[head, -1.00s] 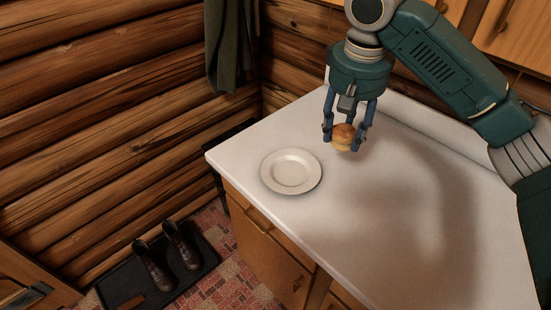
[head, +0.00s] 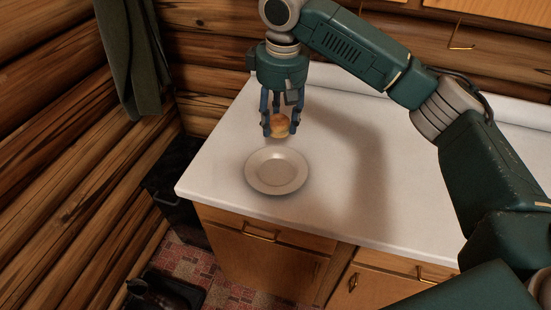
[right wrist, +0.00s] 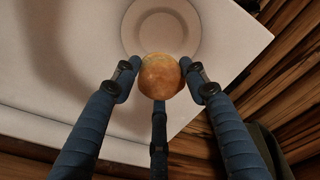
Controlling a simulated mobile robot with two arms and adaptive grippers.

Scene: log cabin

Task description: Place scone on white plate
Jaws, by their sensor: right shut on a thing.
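A round golden-brown scone (head: 278,125) is held between the fingers of my right gripper (head: 279,128), which is shut on it. In the right wrist view the scone (right wrist: 161,76) sits between the blue fingers of the gripper (right wrist: 160,82). The white plate (head: 276,184) lies empty on the countertop, just in front of the scone in the head view. In the right wrist view the plate (right wrist: 190,22) shows beyond the scone, which covers part of its rim. The scone appears to be above the counter, beside the plate. My left gripper is not in view.
The white countertop (head: 330,207) is otherwise clear, with its left corner close to the plate. Wooden drawers (head: 245,232) are below it. A log wall (head: 60,150) with a hanging dark green cloth (head: 130,60) stands at left.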

